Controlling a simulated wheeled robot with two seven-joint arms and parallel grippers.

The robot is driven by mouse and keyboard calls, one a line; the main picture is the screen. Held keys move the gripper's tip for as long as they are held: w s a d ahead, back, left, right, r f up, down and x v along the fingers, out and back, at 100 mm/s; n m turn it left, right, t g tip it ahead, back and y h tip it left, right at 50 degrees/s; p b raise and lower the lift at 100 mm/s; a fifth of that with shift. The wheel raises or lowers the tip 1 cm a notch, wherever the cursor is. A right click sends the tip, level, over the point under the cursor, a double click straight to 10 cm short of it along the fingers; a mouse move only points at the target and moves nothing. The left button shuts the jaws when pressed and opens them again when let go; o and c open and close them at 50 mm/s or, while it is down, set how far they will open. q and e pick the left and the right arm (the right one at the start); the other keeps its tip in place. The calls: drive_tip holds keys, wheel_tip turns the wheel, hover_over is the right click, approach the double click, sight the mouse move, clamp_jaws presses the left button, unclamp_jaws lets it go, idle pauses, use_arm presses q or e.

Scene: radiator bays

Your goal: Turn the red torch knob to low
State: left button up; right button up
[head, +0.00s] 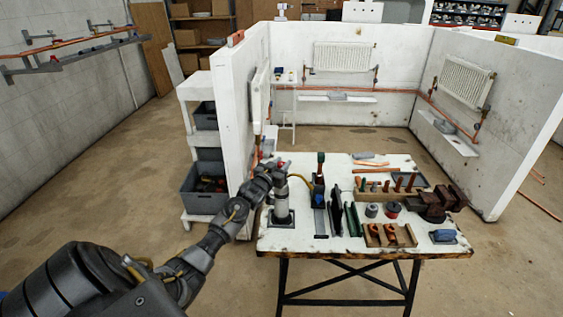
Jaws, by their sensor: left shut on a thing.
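The torch (282,204) is a grey cylinder standing upright at the left end of the workbench, on a dark square base. A small bit of red, the torch knob (281,163), shows at its top. My left gripper (276,168) reaches in from the lower left and is shut at the top of the torch, on the red knob. The gripper hides most of the knob, so its setting cannot be read. My right gripper is not in view.
The workbench (280,241) is crowded right of the torch: dark and green tools, a wooden rack (390,235), a vise (436,203) and a blue item (443,236). A white partition wall (233,110) stands close behind my left arm. Bench-front floor is clear.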

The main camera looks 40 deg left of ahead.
use_arm(q)
drive_tip(key=n+g+y, duration=0.1)
drive_tip(key=n+y, duration=0.2)
drive_tip(key=y, duration=0.2)
drive_tip(key=shift+d+f+n+g, duration=0.1)
drive_tip(key=shift+d+n+g, duration=0.05)
drive_tip(key=shift+n+g, duration=0.25)
drive_tip(key=n+g+y+b, duration=0.1)
drive_tip(key=n+g+y, duration=0.1)
drive_tip(key=y, duration=0.2)
drive_tip(key=shift+n+g+b, duration=0.3)
drive_tip(key=shift+n+g, duration=0.1)
drive_tip(key=shift+n+g+y+b, duration=0.35)
drive_tip(key=shift+n+g+y, duration=0.25)
drive_tip(key=shift+g+y, duration=0.1)
drive_tip(key=shift+g, duration=0.3)
drive_tip(key=o, duration=0.9)
drive_tip(key=shift+o, duration=0.2)
